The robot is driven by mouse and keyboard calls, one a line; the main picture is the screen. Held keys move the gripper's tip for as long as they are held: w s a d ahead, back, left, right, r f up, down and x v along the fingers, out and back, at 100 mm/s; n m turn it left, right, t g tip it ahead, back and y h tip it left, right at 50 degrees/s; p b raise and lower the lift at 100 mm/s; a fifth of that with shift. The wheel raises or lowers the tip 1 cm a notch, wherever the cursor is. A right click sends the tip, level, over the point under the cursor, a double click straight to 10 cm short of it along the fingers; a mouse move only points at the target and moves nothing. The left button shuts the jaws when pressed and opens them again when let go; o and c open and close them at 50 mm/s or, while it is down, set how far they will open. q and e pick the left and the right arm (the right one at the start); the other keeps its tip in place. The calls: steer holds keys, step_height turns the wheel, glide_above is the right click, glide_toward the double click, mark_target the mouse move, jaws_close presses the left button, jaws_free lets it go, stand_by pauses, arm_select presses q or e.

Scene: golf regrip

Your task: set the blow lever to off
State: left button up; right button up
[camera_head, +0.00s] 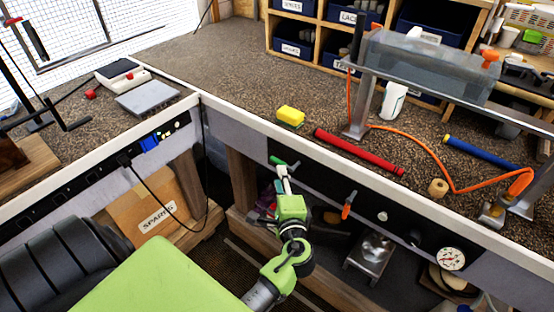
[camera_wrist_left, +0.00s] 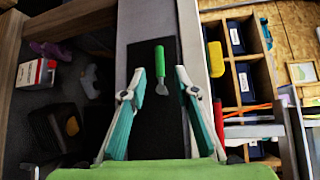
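A green-handled lever (camera_head: 277,161) is on the black panel along the bench front. In the left wrist view the green lever (camera_wrist_left: 160,68) stands lengthwise ahead of my fingers, with its metal stem toward me. An orange-handled lever (camera_head: 348,206) is farther right on the same panel. I see no label that tells which is the blow lever. My left gripper (camera_head: 283,176) is at the panel close to the green lever. In the left wrist view it (camera_wrist_left: 160,84) is open, with the lever between the finger lines; I see no contact. My right gripper is not in view.
A yellow block (camera_head: 290,116), a red grip (camera_head: 358,151) and a blue grip (camera_head: 480,152) lie on the bench top. A clear tank (camera_head: 425,65) and orange hose (camera_head: 425,141) are at the right. A gauge (camera_head: 451,259) is on the panel. A wooden SPARES box (camera_head: 150,212) is at the left.

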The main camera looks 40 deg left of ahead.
mark_target(277, 159)
arm_select(q)
steer(key=p+x, duration=0.1)
steer(key=x, duration=0.8)
jaws_close()
